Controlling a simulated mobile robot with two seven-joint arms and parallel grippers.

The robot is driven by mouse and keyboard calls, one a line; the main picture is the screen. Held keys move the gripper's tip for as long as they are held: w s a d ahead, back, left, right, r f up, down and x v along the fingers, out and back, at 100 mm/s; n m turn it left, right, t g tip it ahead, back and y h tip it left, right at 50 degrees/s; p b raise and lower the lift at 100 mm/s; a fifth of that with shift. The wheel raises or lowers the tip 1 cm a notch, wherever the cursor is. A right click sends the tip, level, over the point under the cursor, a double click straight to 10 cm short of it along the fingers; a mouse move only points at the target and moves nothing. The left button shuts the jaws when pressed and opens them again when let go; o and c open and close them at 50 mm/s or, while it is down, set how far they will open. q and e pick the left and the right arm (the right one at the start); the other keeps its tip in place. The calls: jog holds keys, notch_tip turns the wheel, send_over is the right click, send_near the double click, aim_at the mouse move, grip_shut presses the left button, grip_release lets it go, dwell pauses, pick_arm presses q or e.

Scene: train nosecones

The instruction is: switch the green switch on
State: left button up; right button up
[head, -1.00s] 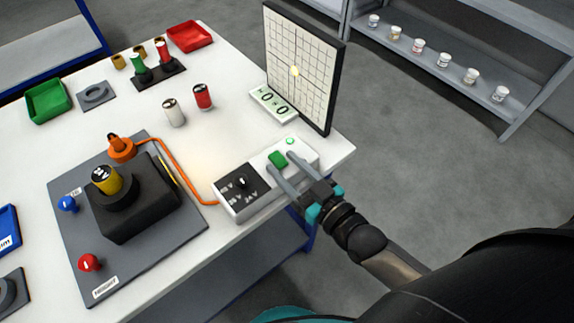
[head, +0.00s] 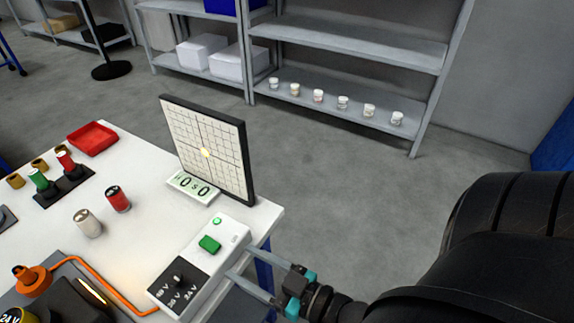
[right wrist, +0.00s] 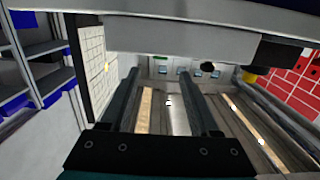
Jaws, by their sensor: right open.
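The green switch (head: 209,244) is a small green rocker on top of a white control box (head: 231,236) at the table's near right edge. A round green lamp (head: 217,220) just behind it looks bright. I cannot tell which way the rocker is tilted. My right gripper (head: 234,261) is open and empty, its fingertips at the right side of the box, to the right of and nearer than the switch. Its two spread fingers also show in the right wrist view (right wrist: 158,72), where the switch is not visible. My left gripper is not in view.
The box's black dial panel (head: 178,285) lies left of the switch. An upright grid board (head: 208,150) with a yellow spot and a number display (head: 193,187) stand behind. An orange cable (head: 108,288) runs leftward. Floor right of the table is clear.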

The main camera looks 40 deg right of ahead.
jog(key=v, duration=0.8)
jog(key=shift+s, duration=0.1)
jog(key=s+d+f+m+g+h, duration=0.1)
jog(key=s+d+f+g+h, duration=0.15)
jog(key=f, duration=0.95)
jog(key=s+d+f+g+h, duration=0.15)
jog(key=f+g, duration=0.25)
jog(key=f, duration=0.9)
jog(key=s+a+f+g+h+b, duration=0.1)
jog(key=s+a+f+g, duration=0.1)
jog(key=s+f+g, duration=0.6)
jog(key=s+f, duration=0.6)
jog(key=f, duration=0.2)
jog(key=shift+a+f+m+g+h+b, duration=0.25)
jog(key=shift+m+g+h+b, duration=0.05)
jog(key=shift+g+h+b, duration=0.1)
